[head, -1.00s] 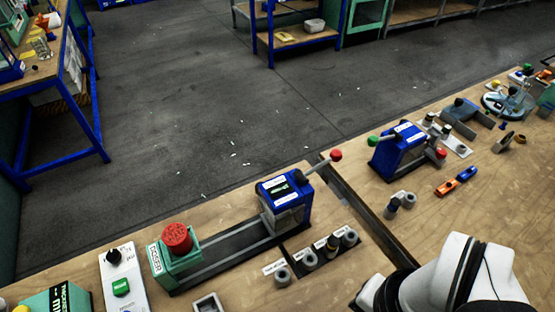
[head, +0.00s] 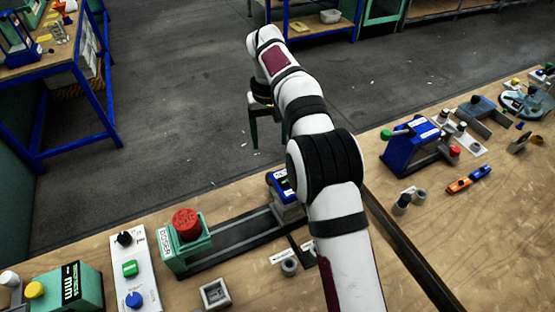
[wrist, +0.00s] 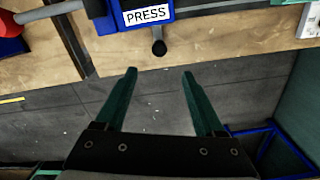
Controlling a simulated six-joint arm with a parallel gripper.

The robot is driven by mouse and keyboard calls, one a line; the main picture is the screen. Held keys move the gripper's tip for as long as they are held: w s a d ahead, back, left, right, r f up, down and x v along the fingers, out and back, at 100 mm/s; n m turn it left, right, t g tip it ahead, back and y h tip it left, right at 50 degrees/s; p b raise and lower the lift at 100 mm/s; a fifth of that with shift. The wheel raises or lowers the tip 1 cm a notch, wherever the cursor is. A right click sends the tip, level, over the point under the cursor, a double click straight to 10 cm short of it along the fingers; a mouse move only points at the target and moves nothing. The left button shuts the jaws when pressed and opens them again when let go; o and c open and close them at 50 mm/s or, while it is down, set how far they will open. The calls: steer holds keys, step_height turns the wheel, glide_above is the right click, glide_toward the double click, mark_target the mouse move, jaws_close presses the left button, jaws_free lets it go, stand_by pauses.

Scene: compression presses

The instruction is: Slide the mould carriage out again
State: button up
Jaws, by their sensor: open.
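The blue press (head: 280,183) stands on the bench, partly hidden behind my arm; its front label reads PRESS in the wrist view (wrist: 146,15). A dark rail (head: 236,238) runs left from it to a green doser block (head: 188,250) with a red cap. I cannot make out the mould carriage for certain; the visible rail looks empty. A dark round-ended knob (wrist: 159,47) sticks out from below the press label. My gripper (head: 268,130) points down with its fingers apart and empty. In the wrist view the fingertips (wrist: 159,73) lie short of the knob, not touching it.
A second blue press (head: 412,150) stands to the right, past a dark gap in the bench. A control panel (head: 130,270) and a small square grey mould (head: 215,293) are at the left front. Grey cylinders (head: 289,267) stand in front of the rail. Open floor lies behind the bench.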

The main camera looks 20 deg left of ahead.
step_height(320, 180, down, 15)
steer(key=shift+r, duration=0.1)
jaws_close()
stand_by(0.4)
stand_by(1.0)
